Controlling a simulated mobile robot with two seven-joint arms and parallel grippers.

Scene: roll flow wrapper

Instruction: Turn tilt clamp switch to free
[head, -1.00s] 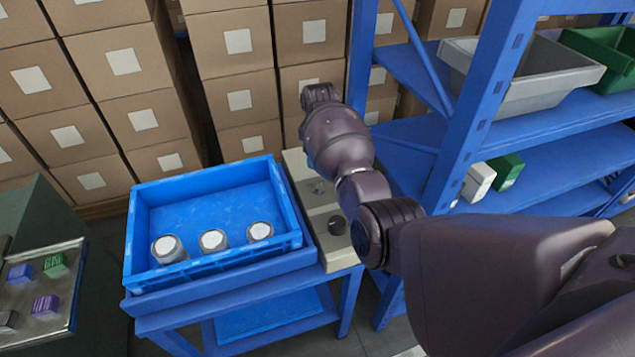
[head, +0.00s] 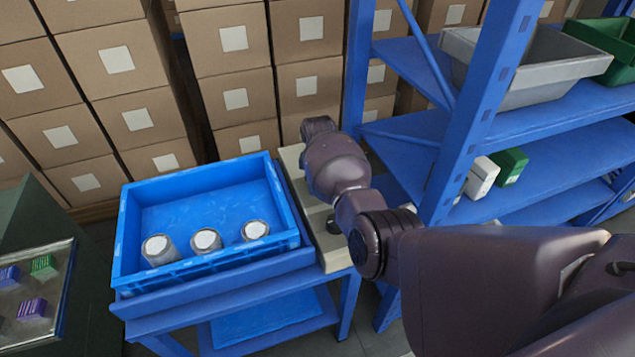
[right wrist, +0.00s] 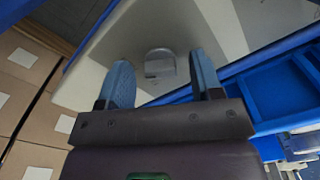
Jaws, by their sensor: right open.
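A pale beige panel (head: 328,247) runs along the right side of the blue crate in the head view; my right arm covers much of it. In the right wrist view the panel (right wrist: 105,78) carries a round grey switch knob (right wrist: 160,68). My right gripper (right wrist: 159,58) is open, with one blue finger on each side of the knob in that picture. I cannot tell whether the fingers touch it or how far above it they are. The knob's marking is too small to read. The right fingers are hidden in the head view, and my left gripper is not in view.
A blue crate (head: 128,235) with three white-topped jars (head: 206,240) stands on a blue stand. Blue shelving (head: 465,125) rises close to the right of my arm. Stacked cartons (head: 225,85) fill the back. A tray (head: 45,335) with small coloured boxes is at left.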

